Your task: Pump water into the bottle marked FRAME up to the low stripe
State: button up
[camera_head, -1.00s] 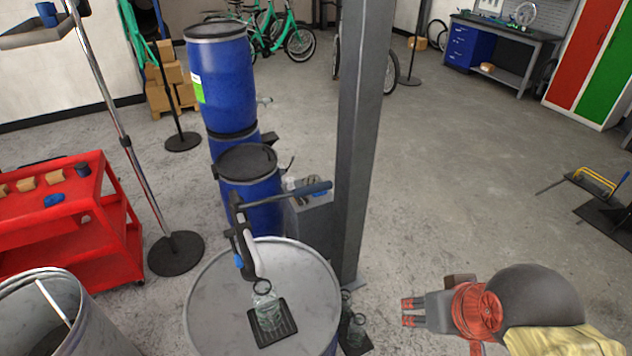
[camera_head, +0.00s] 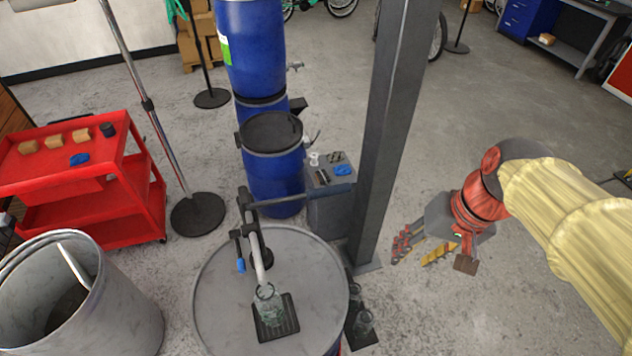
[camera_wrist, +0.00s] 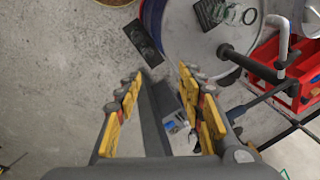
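A clear bottle (camera_head: 269,305) stands upright on a black drip tray (camera_head: 290,318) on top of a grey drum (camera_head: 220,290), under the spout of a hand pump (camera_head: 258,250). It also shows in the wrist view (camera_wrist: 241,14). I cannot read any mark or stripe on it or see water in it. The pump's long dark handle (camera_head: 300,197) reaches right toward a grey post. My gripper (camera_head: 411,260) is open and empty, right of the post; both fingers show in the wrist view (camera_wrist: 161,85).
The grey post (camera_head: 390,130) rises between my gripper and the pump. A grey cabinet (camera_head: 330,208) stands behind the drum. Blue barrels (camera_head: 272,165), a red cart (camera_head: 75,185) and an open bin (camera_head: 120,305) lie left.

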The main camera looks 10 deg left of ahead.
aim_at(342, 187)
jog(key=w+a+f+m+g+y+p, duration=0.1)
jog(key=w+a+g+y+p, duration=0.1)
jog(key=w, duration=0.4)
jog(key=w+a+f+m+g+y+p, duration=0.1)
jog(key=w+a+g+y+p, duration=0.2)
jog(key=w+a+p, duration=0.3)
jog(key=w+a+f+m+g+y+p, duration=0.1)
jog(key=w+a+g+y+p, duration=0.2)
jog(key=w+a+y+p, duration=0.1)
jog(key=shift+w+a+f+y+p, duration=0.1)
jog(key=shift+w+a+y+p, duration=0.1)
jog(key=shift+w+a+p, duration=0.25)
jog(key=shift+w+a+y+p, duration=0.15)
jog(key=shift+w+a+y, duration=0.05)
jog(key=shift+w, duration=0.3)
jog(key=w+f+m+y+p, duration=0.1)
jog(key=f, duration=0.1)
jog(key=w+a+f+y+p, duration=0.1)
jog(key=w+f+y+p, duration=0.1)
jog(key=shift+w+a+f+m, duration=0.1)
jog(key=shift+w+a+m, duration=0.1)
jog(key=shift+m, duration=0.2)
jog(key=shift+w+a+f+y+p, duration=0.15)
jog(key=shift+f+y+p, duration=0.25)
jog(key=shift+y, duration=0.2)
jog(key=shift+p+x, duration=1.05)
jog(key=shift+x, duration=2.8)
grip_shut()
jog(key=shift+f, duration=0.1)
